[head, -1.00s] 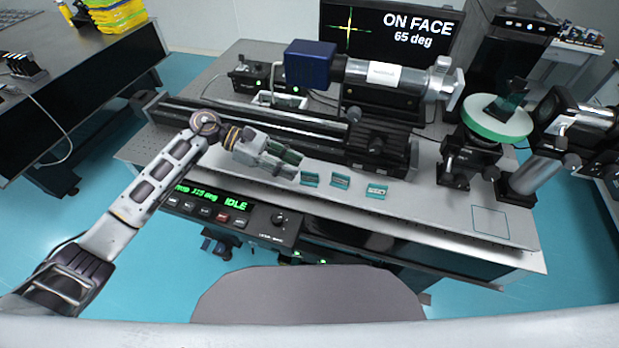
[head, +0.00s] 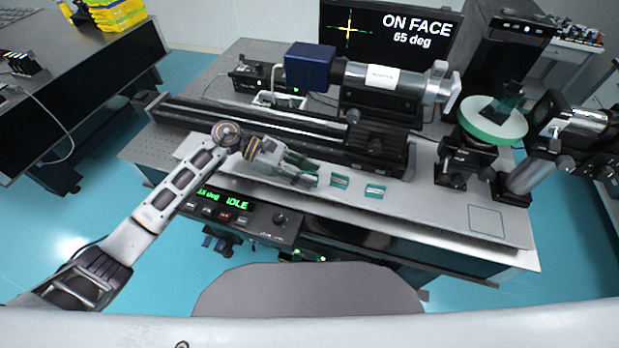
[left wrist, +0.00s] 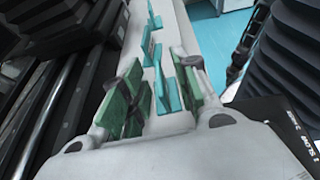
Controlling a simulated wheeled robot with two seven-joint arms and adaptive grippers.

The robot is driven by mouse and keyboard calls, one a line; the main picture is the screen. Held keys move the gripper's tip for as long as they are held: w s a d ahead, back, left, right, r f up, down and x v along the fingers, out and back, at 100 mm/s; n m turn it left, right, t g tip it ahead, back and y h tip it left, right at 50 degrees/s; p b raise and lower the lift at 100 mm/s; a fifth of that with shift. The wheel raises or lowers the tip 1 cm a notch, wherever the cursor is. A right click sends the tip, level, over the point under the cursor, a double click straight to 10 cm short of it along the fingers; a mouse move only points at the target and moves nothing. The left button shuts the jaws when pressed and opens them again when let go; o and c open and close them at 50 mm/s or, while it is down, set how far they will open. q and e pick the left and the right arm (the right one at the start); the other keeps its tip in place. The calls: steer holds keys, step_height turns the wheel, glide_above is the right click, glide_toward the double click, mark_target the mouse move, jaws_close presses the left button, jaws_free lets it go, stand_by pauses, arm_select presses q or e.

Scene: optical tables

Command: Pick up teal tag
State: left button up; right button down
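Several teal tags stand in a row on the grey plate. In the head view a middle tag (head: 340,181) and a right tag (head: 375,191) show clear of my arm. The leftmost tag is hidden there by my left gripper (head: 310,174). In the left wrist view my left gripper (left wrist: 160,80) is open, its green-padded fingers apart. The nearest teal tag (left wrist: 166,92) sits between or just ahead of the fingers; contact cannot be told. Two farther tags show beyond it, one (left wrist: 149,48) and another (left wrist: 154,20). My right gripper is not in view.
A black rail (head: 250,122) with a carriage (head: 377,145) runs behind the tags. A control box (head: 250,216) reading IDLE is at the front edge. A round green-rimmed disc (head: 493,121) on a mount stands right. The plate's right part, with a marked square (head: 487,220), is clear.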

arm_select(q)
steer(key=shift+c, duration=0.2)
steer(key=c, duration=0.3)
steer(key=shift+c, duration=0.2)
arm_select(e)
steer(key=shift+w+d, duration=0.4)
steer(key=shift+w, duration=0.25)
arm_select(q)
steer(key=shift+r, duration=0.2)
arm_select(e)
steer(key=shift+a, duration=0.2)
